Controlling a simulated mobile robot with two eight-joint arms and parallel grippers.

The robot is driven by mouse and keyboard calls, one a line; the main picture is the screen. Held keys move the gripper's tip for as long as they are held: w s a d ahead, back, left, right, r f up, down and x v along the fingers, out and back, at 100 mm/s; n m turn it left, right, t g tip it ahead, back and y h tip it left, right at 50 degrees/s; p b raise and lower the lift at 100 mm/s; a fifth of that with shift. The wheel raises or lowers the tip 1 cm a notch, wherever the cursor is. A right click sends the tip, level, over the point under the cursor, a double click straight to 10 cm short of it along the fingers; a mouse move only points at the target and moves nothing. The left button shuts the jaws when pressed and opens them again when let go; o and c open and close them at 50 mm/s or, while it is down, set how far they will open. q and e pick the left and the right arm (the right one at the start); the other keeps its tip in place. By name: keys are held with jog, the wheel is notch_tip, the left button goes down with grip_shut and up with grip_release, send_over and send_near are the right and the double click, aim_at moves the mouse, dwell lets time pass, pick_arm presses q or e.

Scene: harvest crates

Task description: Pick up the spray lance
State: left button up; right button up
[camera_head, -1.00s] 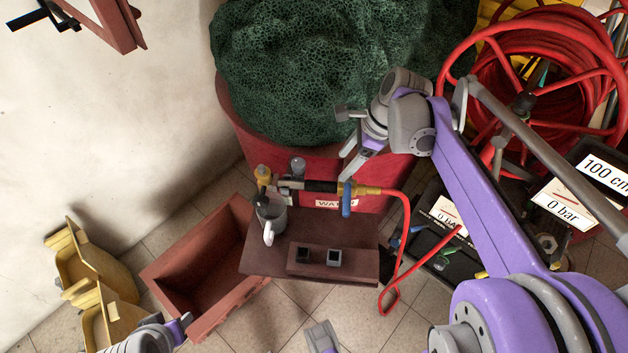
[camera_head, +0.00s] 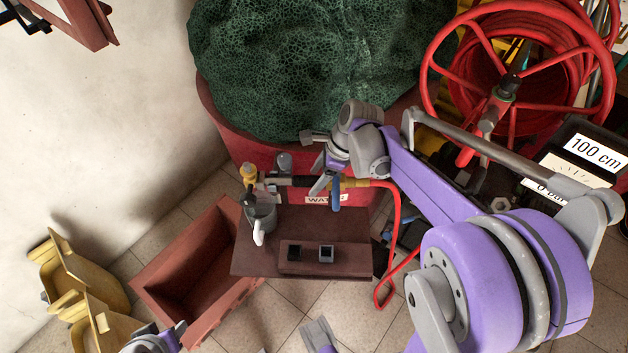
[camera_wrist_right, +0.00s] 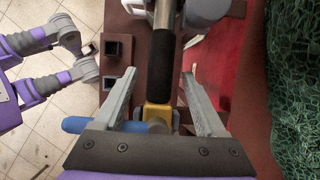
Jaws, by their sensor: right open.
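The spray lance lies level across a brown stand (camera_head: 350,222). It has a black grip (camera_head: 301,181), a brass fitting (camera_head: 356,183), a blue lever (camera_head: 336,198) and a red hose. My right gripper (camera_head: 326,184) is at the lance from above, near the join of grip and brass. In the right wrist view its open fingers (camera_wrist_right: 157,76) sit on either side of the black grip (camera_wrist_right: 162,72), with gaps to both. The brass fitting (camera_wrist_right: 157,115) and blue lever (camera_wrist_right: 88,125) are nearer the palm. Parts of my left arm show at the bottom edge; its jaws are unclear.
A grey mug (camera_head: 261,217) stands at the stand's left. Two small dark square sockets sit on its front block. A red tub (camera_head: 225,125) with green netting is behind. An empty brown crate (camera_head: 165,262), yellow bins (camera_head: 62,275) and a red hose reel (camera_head: 432,65) flank it.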

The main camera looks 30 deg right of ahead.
grip_shut()
dwell(0.3)
